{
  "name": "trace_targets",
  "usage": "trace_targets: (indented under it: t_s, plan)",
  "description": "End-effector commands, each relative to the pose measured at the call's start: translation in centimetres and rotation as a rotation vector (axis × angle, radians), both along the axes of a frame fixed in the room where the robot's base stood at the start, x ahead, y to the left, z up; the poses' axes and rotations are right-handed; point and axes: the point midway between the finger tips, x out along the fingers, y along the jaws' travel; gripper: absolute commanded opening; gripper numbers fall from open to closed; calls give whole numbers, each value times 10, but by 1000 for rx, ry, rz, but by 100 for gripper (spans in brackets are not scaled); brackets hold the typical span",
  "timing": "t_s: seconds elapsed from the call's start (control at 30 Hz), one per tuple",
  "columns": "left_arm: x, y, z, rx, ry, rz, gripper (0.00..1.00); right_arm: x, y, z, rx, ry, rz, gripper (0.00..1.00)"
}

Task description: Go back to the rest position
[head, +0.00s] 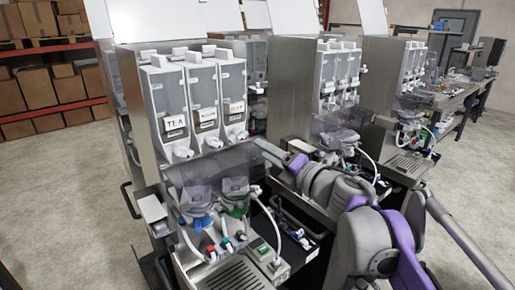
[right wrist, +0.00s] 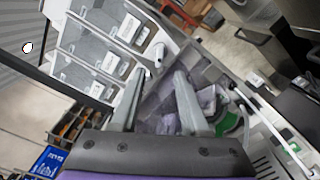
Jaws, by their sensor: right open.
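My right arm comes in from the right in the head view and reaches in front of the second dispenser. Its gripper (head: 270,153) points left, beside the front dispenser (head: 135,90) and its clear shield (head: 205,168). In the right wrist view the two fingers of my right gripper (right wrist: 156,75) are spread apart, with nothing held between them. The clear shield (right wrist: 160,100) and the labelled bins (right wrist: 95,50) show beyond the fingers. A green funnel-like part shows at the right (right wrist: 230,125). My left gripper is not in view.
A second dispenser (head: 290,85) and a third (head: 376,70) stand behind in a row. A workbench (head: 465,85) is at the far right. Shelves with cardboard boxes (head: 32,88) line the back left. The floor at the left (head: 60,170) is clear.

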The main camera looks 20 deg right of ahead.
Motion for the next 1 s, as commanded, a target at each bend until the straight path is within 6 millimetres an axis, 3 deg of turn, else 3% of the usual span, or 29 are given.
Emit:
trace_targets:
  t_s: [0.53,0.7,0.77,0.87,1.0]
  plan:
    - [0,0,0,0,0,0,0,-4,-2,0,9,-1,-6,45]
    - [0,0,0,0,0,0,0,-9,-17,-9,208,18,-146,45]
    - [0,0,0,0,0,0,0,-15,-30,-22,358,44,-247,45]
    - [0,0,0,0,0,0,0,-36,-52,-63,669,122,-439,45]
    - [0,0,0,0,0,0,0,-83,-64,-154,1100,304,-707,45]
